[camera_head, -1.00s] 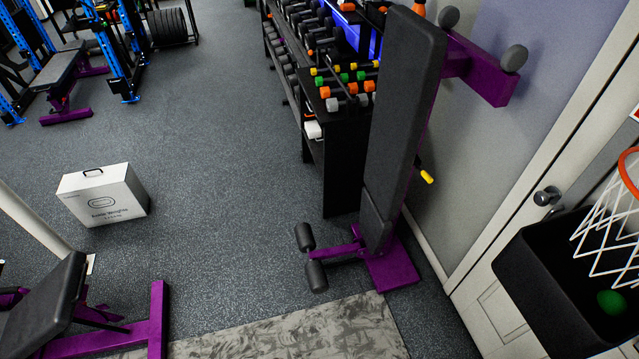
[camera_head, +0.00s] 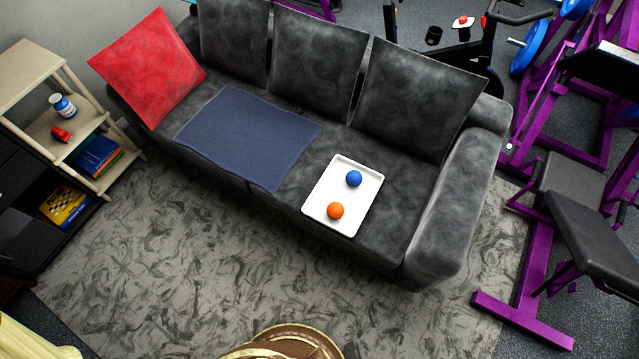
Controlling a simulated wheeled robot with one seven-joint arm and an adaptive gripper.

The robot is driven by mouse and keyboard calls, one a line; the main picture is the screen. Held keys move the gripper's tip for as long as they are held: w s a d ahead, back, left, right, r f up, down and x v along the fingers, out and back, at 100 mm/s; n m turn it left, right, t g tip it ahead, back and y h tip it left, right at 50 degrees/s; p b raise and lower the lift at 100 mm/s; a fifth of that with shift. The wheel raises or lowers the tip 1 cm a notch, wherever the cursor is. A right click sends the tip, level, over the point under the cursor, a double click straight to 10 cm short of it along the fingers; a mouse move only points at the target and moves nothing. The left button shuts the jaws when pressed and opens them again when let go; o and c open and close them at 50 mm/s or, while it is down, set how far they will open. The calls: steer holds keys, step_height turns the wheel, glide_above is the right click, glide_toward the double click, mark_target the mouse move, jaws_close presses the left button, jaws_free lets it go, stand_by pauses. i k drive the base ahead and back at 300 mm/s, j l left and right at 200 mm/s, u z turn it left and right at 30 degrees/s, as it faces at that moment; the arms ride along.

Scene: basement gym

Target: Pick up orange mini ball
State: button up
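The orange mini ball (camera_head: 335,211) rests on a white tray (camera_head: 316,209) near the tray's front edge. A blue ball (camera_head: 354,178) lies on the same tray, behind the orange one and apart from it. The tray sits on the seat of a dark grey sofa (camera_head: 447,215), toward its right end. My gripper is not in view.
A blue cloth (camera_head: 245,135) lies on the sofa seat and a red cushion (camera_head: 150,68) leans at its left end. A shelf (camera_head: 75,130) stands at the left. Purple gym equipment (camera_head: 532,285) stands at the right. The patterned rug (camera_head: 180,255) before the sofa is mostly clear.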

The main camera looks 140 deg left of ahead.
mark_target(335, 210)
steer(key=u, duration=4.1)
